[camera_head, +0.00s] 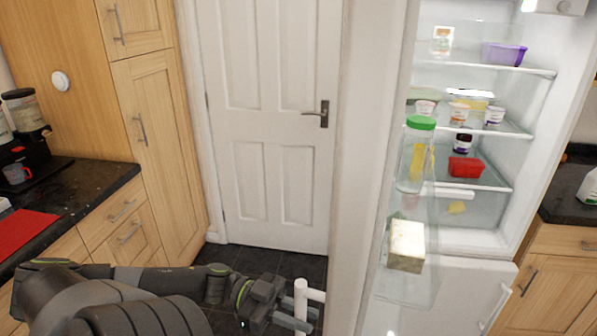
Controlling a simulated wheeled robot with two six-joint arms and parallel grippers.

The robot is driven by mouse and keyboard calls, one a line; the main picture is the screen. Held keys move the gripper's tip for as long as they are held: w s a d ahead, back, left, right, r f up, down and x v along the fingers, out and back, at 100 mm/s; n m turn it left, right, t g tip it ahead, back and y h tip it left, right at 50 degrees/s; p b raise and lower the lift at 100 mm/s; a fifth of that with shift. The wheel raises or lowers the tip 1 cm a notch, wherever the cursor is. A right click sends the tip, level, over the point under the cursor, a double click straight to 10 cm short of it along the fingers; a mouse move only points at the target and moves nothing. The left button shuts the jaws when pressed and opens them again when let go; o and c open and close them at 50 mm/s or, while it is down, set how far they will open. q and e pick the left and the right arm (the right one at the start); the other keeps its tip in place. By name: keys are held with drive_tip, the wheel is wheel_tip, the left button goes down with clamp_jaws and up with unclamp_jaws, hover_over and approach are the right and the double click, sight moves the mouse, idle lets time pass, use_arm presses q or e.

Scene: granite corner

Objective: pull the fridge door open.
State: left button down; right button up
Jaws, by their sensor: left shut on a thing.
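The fridge door (362,170) stands wide open, seen nearly edge-on as a tall white panel in the middle of the head view. Its inner side, with clear door shelves, faces right towards the lit fridge interior (475,215). The white door handle (312,294) sticks out from the door's left face near the bottom of the picture. My left gripper (296,312) is at this handle, shut on it, with the arm reaching in from the lower left. The handle partly hides the fingers. My right gripper is out of view.
A bottle with a green lid (417,155) and a pale block (406,245) sit in the door shelves. Tubs and a red container (465,167) stand on the fridge shelves. A dark worktop (90,190) is at left, a closed white room door (265,120) behind.

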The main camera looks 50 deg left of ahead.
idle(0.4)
use_arm(q)
drive_tip(key=c, duration=1.3)
unclamp_jaws()
drive_tip(key=v, duration=1.7)
drive_tip(key=shift+s+a, duration=0.1)
drive_tip(key=shift+a, duration=0.1)
